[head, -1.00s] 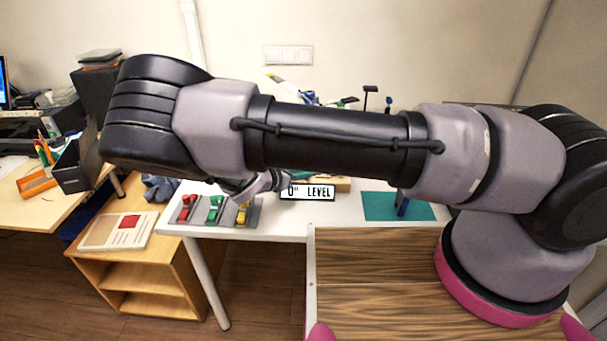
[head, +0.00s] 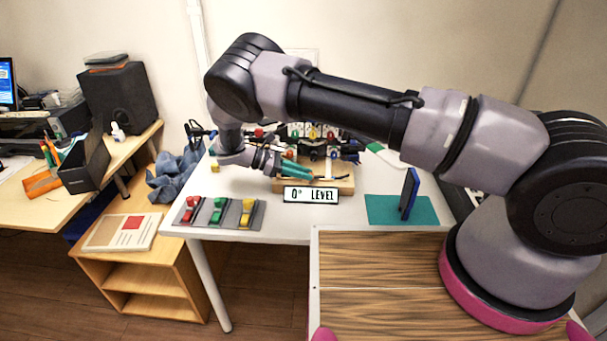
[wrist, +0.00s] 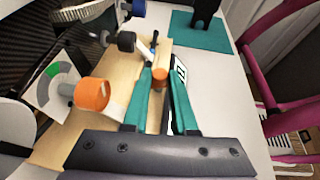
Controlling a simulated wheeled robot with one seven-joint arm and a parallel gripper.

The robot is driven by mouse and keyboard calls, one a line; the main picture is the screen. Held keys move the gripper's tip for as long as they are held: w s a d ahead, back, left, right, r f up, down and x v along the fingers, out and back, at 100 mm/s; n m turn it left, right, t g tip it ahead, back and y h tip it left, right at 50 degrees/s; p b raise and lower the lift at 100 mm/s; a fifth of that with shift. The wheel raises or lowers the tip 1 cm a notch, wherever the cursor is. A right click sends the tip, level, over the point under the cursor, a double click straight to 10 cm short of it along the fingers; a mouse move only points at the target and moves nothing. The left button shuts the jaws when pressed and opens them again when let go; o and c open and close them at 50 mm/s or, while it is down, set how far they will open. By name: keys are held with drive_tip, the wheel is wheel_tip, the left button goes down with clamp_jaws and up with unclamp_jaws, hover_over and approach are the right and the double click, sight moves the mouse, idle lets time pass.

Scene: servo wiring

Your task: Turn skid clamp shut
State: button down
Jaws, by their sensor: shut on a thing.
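A pale wooden board (head: 335,184), which looks like the skid, lies on the white table behind the "0° LEVEL" sign (head: 310,195). My gripper (head: 315,173) reaches over it from the left. In the wrist view my gripper (wrist: 164,72) has its two teal fingers close together on a small orange knob (wrist: 160,75). This knob appears to be the clamp's handle, standing over the board (wrist: 126,75). A dark and blue part (wrist: 148,48) lies just beyond the fingertips. The clamp's lower part is hidden by the fingers, so its angle is unclear.
A larger orange knob (wrist: 91,95) with a dial plate (wrist: 50,88) stands left of my fingers. Red, green and yellow items sit on a grey tray (head: 182,216) at the table's front left. A teal mat (head: 385,212) with a blue upright piece (head: 409,190) lies right.

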drive_tip(key=shift+w+m+g, duration=0.1)
drive_tip(key=shift+m+g, duration=0.2)
drive_tip(key=shift+g, duration=0.1)
drive_tip(key=c, duration=0.7)
unclamp_jaws()
drive_tip(key=shift+f, duration=0.1)
